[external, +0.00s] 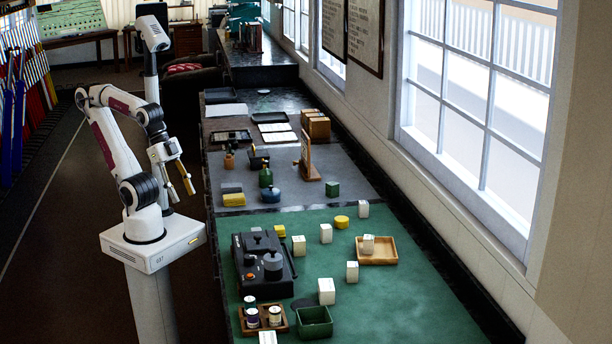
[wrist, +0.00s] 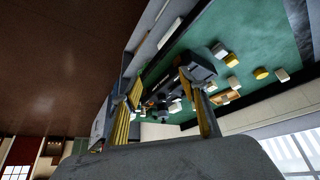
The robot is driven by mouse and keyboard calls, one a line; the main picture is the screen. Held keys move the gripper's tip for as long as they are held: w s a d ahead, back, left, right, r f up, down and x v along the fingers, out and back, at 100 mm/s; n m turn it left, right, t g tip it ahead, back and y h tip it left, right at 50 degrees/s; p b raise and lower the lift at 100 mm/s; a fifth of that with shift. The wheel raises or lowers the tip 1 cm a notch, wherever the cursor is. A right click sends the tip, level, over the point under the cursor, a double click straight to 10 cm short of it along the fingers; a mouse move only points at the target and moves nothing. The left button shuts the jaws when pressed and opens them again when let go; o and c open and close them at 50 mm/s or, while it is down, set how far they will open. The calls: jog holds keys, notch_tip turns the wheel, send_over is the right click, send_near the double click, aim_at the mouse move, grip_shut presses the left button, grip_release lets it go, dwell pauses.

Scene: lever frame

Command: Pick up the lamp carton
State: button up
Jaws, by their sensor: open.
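Several small white cartons stand on the green mat (external: 420,290): one near the black device (external: 299,246), one at mid mat (external: 326,233), one toward the window (external: 364,209), one nearer the camera (external: 352,271) and a larger one (external: 326,292). Another white carton (external: 368,246) is at the wooden tray. I cannot tell which is the lamp carton; no label is readable. My gripper (external: 181,181) is open and empty, left of the bench and well apart from the cartons. Its yellow fingers (wrist: 160,88) show spread in the wrist view, with the mat beyond.
A black device (external: 262,265) with a round knob stands on the mat's left side. A wooden tray (external: 378,257) lies right, a green bin (external: 314,322) and a wooden rack with jars (external: 264,320) in front. An upright wooden stand (external: 306,158) rises behind. The mat's front right is clear.

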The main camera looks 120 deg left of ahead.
jog(key=shift+w, duration=0.1)
jog(key=w+a+r+m+t+y, duration=0.1)
jog(key=w+a+r+t, duration=0.3)
jog(key=w+a, duration=0.7)
jog(key=w+a+r+m+t+y, duration=0.15)
jog(key=w+a+r, duration=0.45)
jog(key=w, duration=0.9)
jog(key=w+a+r+t+y, duration=0.1)
jog(key=w+a+r+t, duration=0.4)
jog(key=w+a, duration=0.6)
jog(key=w+a+f+m+g+h, duration=0.1)
jog(key=w+a+f+m+h, duration=0.15)
jog(key=f, duration=0.35)
jog(key=w+a+f+m+g+h, duration=0.1)
jog(key=w+a+f+m+h, duration=0.1)
jog(key=w+f+h, duration=0.3)
jog(key=s+a+f+g+h, duration=0.1)
jog(key=s+f, duration=0.3)
jog(key=f, duration=0.1)
jog(key=s+f+m+g+h, duration=0.1)
jog(key=s+f+h, duration=0.1)
jog(key=s+f, duration=0.3)
jog(key=s+a+f+g+h, duration=0.1)
jog(key=s+f+g+h, duration=0.1)
jog(key=s+f, duration=0.2)
jog(key=shift+s+a+f+m, duration=0.15)
jog(key=shift+s+a+f, duration=0.05)
jog(key=shift+f, duration=0.6)
jog(key=shift+s+a+f+m, duration=0.15)
jog(key=shift+f, duration=0.6)
